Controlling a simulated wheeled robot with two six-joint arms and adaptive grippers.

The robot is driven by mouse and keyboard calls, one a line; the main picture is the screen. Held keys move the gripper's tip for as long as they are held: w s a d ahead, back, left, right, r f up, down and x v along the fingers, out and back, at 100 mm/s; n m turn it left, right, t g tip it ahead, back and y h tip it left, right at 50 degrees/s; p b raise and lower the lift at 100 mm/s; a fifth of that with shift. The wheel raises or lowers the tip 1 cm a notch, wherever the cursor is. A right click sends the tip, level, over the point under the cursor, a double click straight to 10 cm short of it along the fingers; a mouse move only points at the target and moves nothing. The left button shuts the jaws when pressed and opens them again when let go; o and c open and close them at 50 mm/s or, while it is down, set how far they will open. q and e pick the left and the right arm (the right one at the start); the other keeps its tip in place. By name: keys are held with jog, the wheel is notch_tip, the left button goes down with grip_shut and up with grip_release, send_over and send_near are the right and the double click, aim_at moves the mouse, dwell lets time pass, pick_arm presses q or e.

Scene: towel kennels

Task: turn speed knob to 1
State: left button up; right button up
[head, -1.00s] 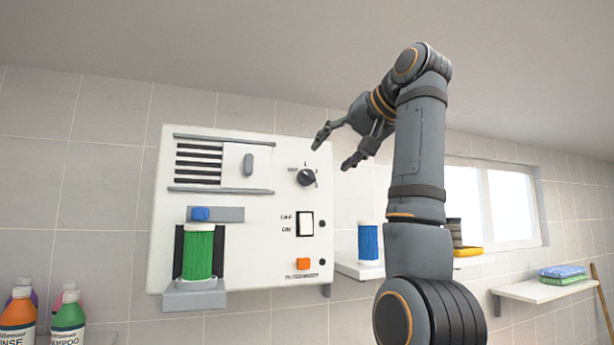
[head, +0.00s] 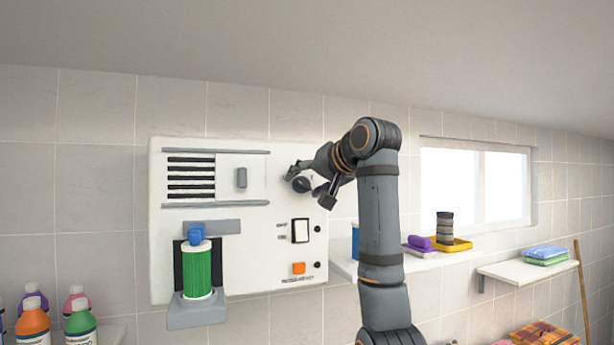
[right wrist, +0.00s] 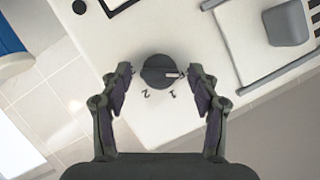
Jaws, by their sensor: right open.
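The dark round speed knob (head: 303,184) is on the upper right of the white wall panel (head: 270,225). My right gripper (head: 308,186) is open at the knob, with one finger on each side of it. In the right wrist view the knob (right wrist: 158,70) sits between the spread fingertips (right wrist: 160,85), with gaps visible on both sides. A pale pointer mark on the knob lies toward the right in that view. The printed marks 2 and 1 show just below it. My left gripper is not in view.
The panel also has a white rocker switch (head: 300,231), an orange button (head: 298,268), a slider by dark slots (head: 241,178), and a green cylinder (head: 197,270) with a blue part on top. Bottles (head: 80,325) stand lower left. A shelf (head: 430,262) holds a yellow tray (head: 455,245).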

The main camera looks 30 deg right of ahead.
jog(key=shift+s, duration=0.1)
jog(key=c, duration=1.2)
jog(key=shift+f+m+b, duration=0.2)
jog(key=shift+m+b, duration=0.1)
jog(key=shift+b, duration=0.5)
jog(key=m+y+b, duration=0.1)
jog(key=m+b, duration=0.1)
jog(key=b, duration=0.1)
jog(key=m+t+y+b, duration=0.1)
jog(key=m+b, duration=0.1)
jog(key=m+t+b, duration=0.1)
jog(key=b, duration=0.2)
jog(key=shift+d+f+m+y+b, duration=0.2)
jog(key=shift+f+m+y+b, duration=0.1)
jog(key=shift+f+m+y, duration=0.1)
jog(key=shift+r+m+t+b, duration=0.2)
jog(key=shift+m+t+b, duration=0.6)
jog(key=shift+m+b, duration=0.65)
jog(key=o, duration=1.2)
